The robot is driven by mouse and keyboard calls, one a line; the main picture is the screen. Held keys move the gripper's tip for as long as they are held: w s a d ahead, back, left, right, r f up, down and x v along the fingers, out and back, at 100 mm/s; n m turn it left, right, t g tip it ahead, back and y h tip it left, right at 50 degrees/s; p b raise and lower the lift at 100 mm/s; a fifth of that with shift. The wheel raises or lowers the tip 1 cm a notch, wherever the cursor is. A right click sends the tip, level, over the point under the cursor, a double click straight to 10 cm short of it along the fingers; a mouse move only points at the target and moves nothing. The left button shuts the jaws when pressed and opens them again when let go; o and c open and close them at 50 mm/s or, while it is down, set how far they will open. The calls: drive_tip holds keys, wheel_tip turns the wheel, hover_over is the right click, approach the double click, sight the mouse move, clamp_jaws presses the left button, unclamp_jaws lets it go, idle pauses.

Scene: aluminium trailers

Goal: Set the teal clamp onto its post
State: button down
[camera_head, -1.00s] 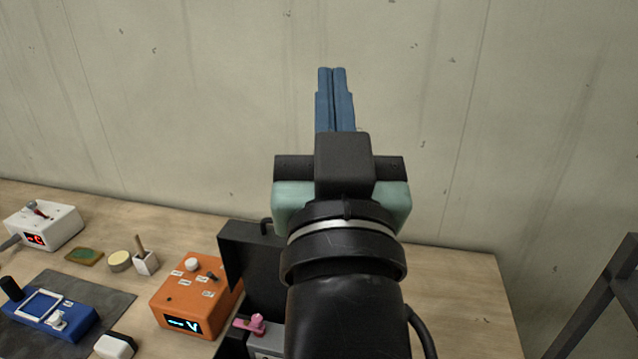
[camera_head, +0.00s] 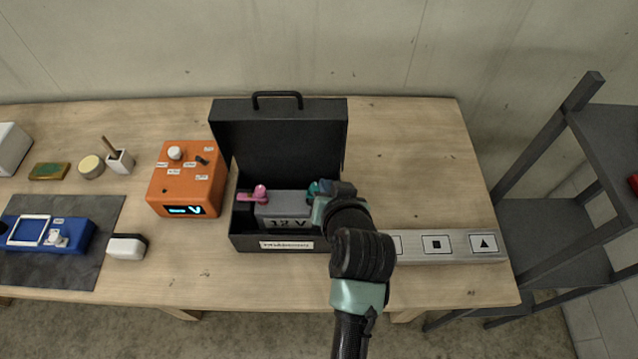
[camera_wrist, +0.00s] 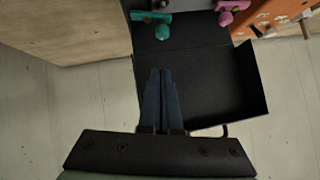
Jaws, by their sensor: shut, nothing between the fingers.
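The teal clamp (camera_head: 314,190) is at the right end of the grey 12 V battery (camera_head: 285,209), partly hidden by my arm in the head view. In the wrist view the teal clamp (camera_wrist: 160,29) is at the top, beyond my fingertips. I cannot tell how it sits relative to its post, which I cannot make out. My gripper (camera_wrist: 161,72) has blue fingers pressed together and holds nothing. It is apart from the clamp in the wrist view. Its fingers are hidden in the head view.
The open black case (camera_head: 242,242) surrounds the battery, its lid (camera_head: 285,140) raised behind. A pink clamp (camera_head: 256,194) is at the battery's left end. An orange meter box (camera_head: 188,180) stands left; a grey marked strip (camera_head: 460,246) lies right. The table's back right is clear.

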sight(318, 189)
drive_tip(key=shift+w+a+f+p, duration=0.3)
drive_tip(key=shift+w+f, duration=0.3)
drive_tip(key=shift+f, duration=0.4)
drive_tip(key=shift+w+a+f+p, duration=0.3)
drive_tip(key=shift+w+f, duration=0.25)
drive_tip(key=shift+f, duration=0.5)
drive_tip(key=shift+w+a+f+p, duration=0.3)
drive_tip(key=shift+w+f, duration=0.3)
drive_tip(key=shift+f, duration=0.4)
drive_tip(key=shift+d, duration=0.1)
